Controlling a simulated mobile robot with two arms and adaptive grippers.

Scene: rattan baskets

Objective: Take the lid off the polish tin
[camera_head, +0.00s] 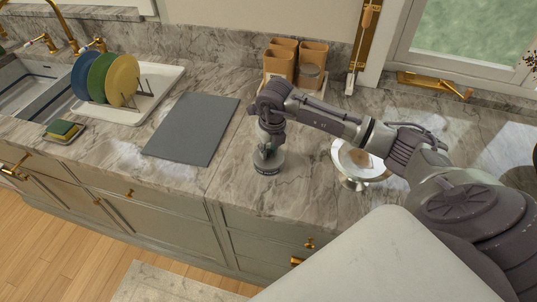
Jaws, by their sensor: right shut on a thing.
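The polish tin (268,168) is a small round grey tin with a darker band low on its side. It stands upright on the marble counter near the front edge. My right gripper (267,150) points straight down over it and is shut on the lid (260,156) at its top. The fingers and wrist hide much of the lid. I cannot tell whether there is a gap between lid and tin. My left gripper is not in view.
A grey mat (195,128) lies left of the tin, with bare counter between. A dish rack (145,104) holds coloured plates. Orange canisters (312,56) and a jar (309,76) stand behind my arm.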

